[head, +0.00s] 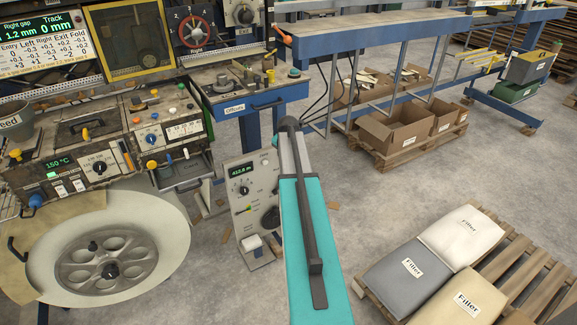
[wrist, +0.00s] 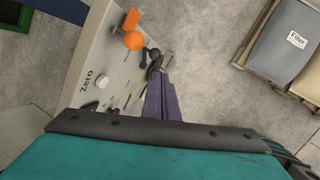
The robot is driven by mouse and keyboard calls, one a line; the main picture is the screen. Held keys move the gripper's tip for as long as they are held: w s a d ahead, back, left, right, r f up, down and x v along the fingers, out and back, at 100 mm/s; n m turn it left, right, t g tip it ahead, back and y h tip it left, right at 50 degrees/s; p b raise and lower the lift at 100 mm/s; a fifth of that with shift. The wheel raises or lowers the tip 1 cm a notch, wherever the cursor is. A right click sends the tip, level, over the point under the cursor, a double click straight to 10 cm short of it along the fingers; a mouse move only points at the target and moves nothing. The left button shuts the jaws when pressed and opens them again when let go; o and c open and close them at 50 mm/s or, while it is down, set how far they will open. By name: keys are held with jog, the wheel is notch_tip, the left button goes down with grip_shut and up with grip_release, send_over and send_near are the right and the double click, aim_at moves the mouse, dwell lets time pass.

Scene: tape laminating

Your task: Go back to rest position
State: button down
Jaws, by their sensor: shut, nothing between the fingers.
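My gripper (wrist: 162,90) shows in the wrist view as two purple fingers pressed together with nothing between them. It is above the grey counter box (wrist: 92,65), just beside a small black handle; I cannot tell whether the fingers touch it. The box's face carries an orange ball knob (wrist: 133,40) and a white button (wrist: 88,107) near the word "Zero". My fingers are hidden in the head view.
A large white roll (head: 150,235) and a control panel (head: 75,150) stand at the left. A pallet (head: 515,268) with Filler sacks lies at the lower right. Cardboard boxes (head: 395,138) sit under the conveyor (head: 390,32).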

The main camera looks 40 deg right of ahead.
dwell(0.3)
jog(key=w+a+f+n+g+y, duration=0.1)
jog(key=a+f+n, duration=0.1)
jog(key=a+f, duration=0.85)
jog(key=w+a+f+n+g+y, duration=0.1)
jog(key=a+f, duration=0.6)
jog(key=a, duration=0.7)
jog(key=s+a+f+m+g, duration=0.1)
jog(key=s+a+f, duration=0.45)
jog(key=a, duration=0.25)
jog(key=s+a+f+g, duration=0.1)
jog(key=s+a+f, duration=0.45)
jog(key=a, duration=0.25)
jog(key=s+a+f+m+g, duration=0.1)
jog(key=s+a+m, duration=0.2)
jog(key=s+m, duration=0.4)
jog(key=s+a+f+m+g, duration=0.1)
jog(key=s+a+m+g, duration=0.1)
jog(key=s+a+m, duration=0.2)
jog(key=s+a+f+m+g, duration=0.1)
jog(key=s+a+m, duration=0.3)
jog(key=s+m, duration=0.6)
jog(key=s, duration=0.5)
jog(key=shift+s+a+f+y, duration=0.15)
jog(key=shift+s+f+y, duration=0.15)
jog(key=shift+f+y, duration=0.1)
